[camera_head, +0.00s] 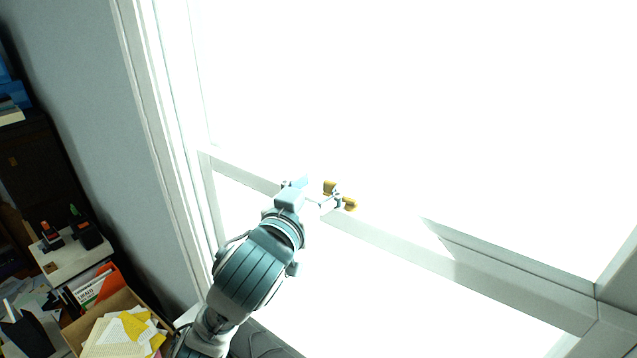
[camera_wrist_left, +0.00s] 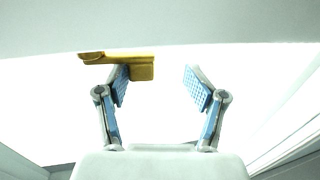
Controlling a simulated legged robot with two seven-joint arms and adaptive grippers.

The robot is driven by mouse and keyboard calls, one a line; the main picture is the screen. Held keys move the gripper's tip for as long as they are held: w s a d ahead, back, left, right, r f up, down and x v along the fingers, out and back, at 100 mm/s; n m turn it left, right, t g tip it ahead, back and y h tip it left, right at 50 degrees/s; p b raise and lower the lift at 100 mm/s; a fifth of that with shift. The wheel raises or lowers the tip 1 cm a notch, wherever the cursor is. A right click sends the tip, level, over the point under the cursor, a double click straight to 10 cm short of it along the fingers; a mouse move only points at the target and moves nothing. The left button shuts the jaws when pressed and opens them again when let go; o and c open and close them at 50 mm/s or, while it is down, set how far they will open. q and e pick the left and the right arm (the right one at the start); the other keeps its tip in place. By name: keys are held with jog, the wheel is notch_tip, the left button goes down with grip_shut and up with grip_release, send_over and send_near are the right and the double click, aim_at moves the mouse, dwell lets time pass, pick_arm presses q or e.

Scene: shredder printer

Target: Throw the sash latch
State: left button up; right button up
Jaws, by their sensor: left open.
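The brass sash latch (camera_head: 331,188) sits on the meeting rail of the white window, near the middle of the head view. In the left wrist view the latch (camera_wrist_left: 118,58) shows as a gold lever with a block under it, against the pale rail. My left gripper (camera_head: 340,199) is at the latch, its fingers spread. In the wrist view the left gripper (camera_wrist_left: 158,82) is open, with the left finger overlapping the latch block and the right finger clear of it. I cannot tell whether the left finger touches the latch. Nothing is between the fingers. My right gripper is out of view.
The window rail (camera_head: 430,252) runs down to the right from the latch. The panes are bright white. At the lower left are a box of papers (camera_head: 125,330) and a white shelf (camera_head: 75,262) with dark objects. The area in front of the right part of the window is clear.

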pick_arm(q)
jog(key=shift+o, duration=0.3)
jog(key=shift+d, duration=0.25)
jog(key=shift+w+d+f, duration=0.15)
jog(key=shift+d, duration=1)
grip_shut()
jog(key=shift+a, duration=0.1)
jog(key=shift+a+h, duration=0.25)
jog(key=shift+h, duration=0.05)
jog(key=m+g+h, duration=0.2)
jog(key=h, duration=0.1)
jog(key=shift+w, duration=0.15)
jog(key=shift+r+m, duration=0.2)
jog(key=shift+m, duration=0.2)
jog(key=shift+c, duration=0.9)
grip_release()
jog(key=shift+o, duration=0.6)
jog(key=shift+w+d+f, duration=0.15)
jog(key=shift+w+d, duration=0.05)
jog(key=shift+w, duration=0.05)
jog(key=shift+d, duration=0.1)
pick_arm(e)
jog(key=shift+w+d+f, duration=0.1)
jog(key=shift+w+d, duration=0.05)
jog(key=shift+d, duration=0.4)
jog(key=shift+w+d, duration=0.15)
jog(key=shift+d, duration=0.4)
